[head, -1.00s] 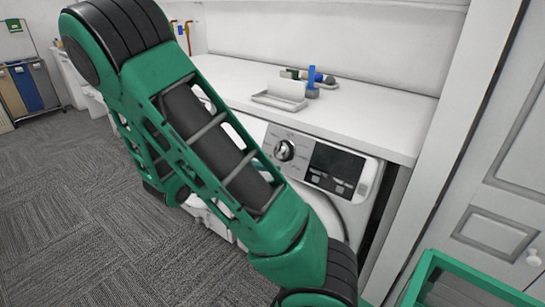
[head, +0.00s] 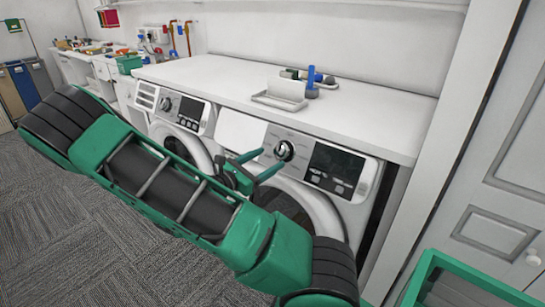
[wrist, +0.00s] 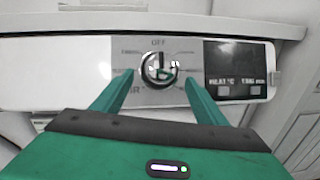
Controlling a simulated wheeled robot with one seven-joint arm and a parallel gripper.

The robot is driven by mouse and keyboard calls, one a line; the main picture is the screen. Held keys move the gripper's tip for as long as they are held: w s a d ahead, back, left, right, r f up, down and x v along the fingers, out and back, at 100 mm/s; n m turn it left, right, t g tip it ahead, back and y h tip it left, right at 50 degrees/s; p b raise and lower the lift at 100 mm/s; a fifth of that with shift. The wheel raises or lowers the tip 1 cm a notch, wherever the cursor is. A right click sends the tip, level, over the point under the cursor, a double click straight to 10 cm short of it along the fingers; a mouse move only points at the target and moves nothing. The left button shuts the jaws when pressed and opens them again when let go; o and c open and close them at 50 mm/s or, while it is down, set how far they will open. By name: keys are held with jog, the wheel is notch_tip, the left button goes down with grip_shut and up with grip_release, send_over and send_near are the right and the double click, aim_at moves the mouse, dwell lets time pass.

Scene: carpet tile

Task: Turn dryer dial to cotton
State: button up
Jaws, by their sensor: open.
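The dryer dial (head: 284,150) is a round silver knob on the front panel of the right-hand machine (head: 325,205). In the wrist view the dial (wrist: 160,68) sits between the two fingers, with "OFF" printed above it and further labels around it too small to read surely. My gripper (head: 261,166) is open, with one green finger on each side of the dial in the picture. In the wrist view my gripper (wrist: 158,82) shows nothing between the fingers except the dial beyond. I cannot tell how far the fingertips are from the panel.
A dark display (head: 335,168) is right of the dial. A second machine (head: 178,115) stands to the left. A white countertop (head: 220,80) above holds a tray (head: 280,98) and a blue item (head: 311,78). A green-edged bin (head: 470,273) is at lower right.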

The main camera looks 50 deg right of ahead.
aim_at(277, 153)
jog(key=shift+s+d, duration=0.1)
jog(key=shift+d, duration=2.1)
jog(key=c, duration=1)
